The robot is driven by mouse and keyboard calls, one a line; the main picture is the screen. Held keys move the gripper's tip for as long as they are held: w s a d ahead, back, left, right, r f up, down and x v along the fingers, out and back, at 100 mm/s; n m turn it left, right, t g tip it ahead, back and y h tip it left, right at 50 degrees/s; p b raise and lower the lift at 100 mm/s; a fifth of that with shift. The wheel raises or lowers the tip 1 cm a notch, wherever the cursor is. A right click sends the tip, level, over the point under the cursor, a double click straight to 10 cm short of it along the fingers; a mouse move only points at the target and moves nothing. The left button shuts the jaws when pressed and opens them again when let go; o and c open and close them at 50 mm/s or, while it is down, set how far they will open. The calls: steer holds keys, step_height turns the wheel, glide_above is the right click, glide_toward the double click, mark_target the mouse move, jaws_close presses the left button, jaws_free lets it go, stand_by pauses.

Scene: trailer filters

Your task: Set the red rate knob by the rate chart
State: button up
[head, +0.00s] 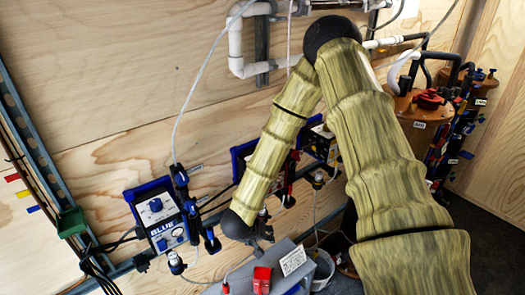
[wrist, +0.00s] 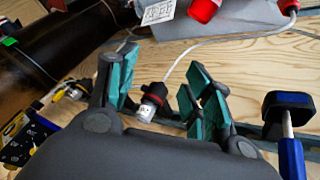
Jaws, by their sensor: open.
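A red block-like part (head: 262,278) sits on a grey box at the bottom of the head view; a red cylinder shows at the top of the wrist view (wrist: 204,10). A white printed card (head: 293,260), possibly the rate chart, stands beside it and also shows in the wrist view (wrist: 158,11); its print is unreadable. A blue-framed panel marked BLUE (head: 160,218) carries knobs. A second panel (head: 243,160) is partly hidden by my arm. I cannot tell which part is the red rate knob. My gripper (wrist: 160,88) is open, its green fingers apart and holding nothing.
A small clear-bottomed fitting with a red and black collar (wrist: 152,100) appears between the fingers; its distance is unclear. A yellow-and-black panel (wrist: 18,138) is at lower left. Orange tanks (head: 415,110) with hoses stand at right. Cables and tubes hang along the plywood wall.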

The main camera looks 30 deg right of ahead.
steer(key=w+d+r+m+g+y+p, duration=0.1)
steer(key=w+r+m+g+y, duration=0.1)
steer(key=r, duration=0.9)
steer(key=w+d+r+m+g+y+p, duration=0.1)
steer(key=w+r+g+y, duration=0.1)
steer(key=r, duration=0.8)
steer(key=w+d+r, duration=0.2)
steer(key=r, duration=0.1)
steer(key=w+d+r+n+t+y+p, duration=0.1)
steer(key=w+d+r, duration=0.1)
steer(key=r, duration=0.2)
steer(key=w+d+r+n+y, duration=0.1)
steer(key=w+d+r, duration=0.2)
steer(key=r, duration=0.1)
steer(key=shift+w+p, duration=0.1)
steer(key=shift+p, duration=0.3)
steer(key=shift+w+d+t, duration=0.15)
steer(key=shift+d+t, duration=0.05)
steer(key=shift+t, duration=0.1)
steer(key=shift+w+a+f+p, duration=0.1)
steer(key=shift+f+p, duration=0.75)
steer(key=shift+f, duration=0.95)
steer(key=shift+a+f+p, duration=0.1)
steer(key=shift+f+p, duration=0.7)
steer(key=shift+f, duration=1)
steer(key=c, duration=1)
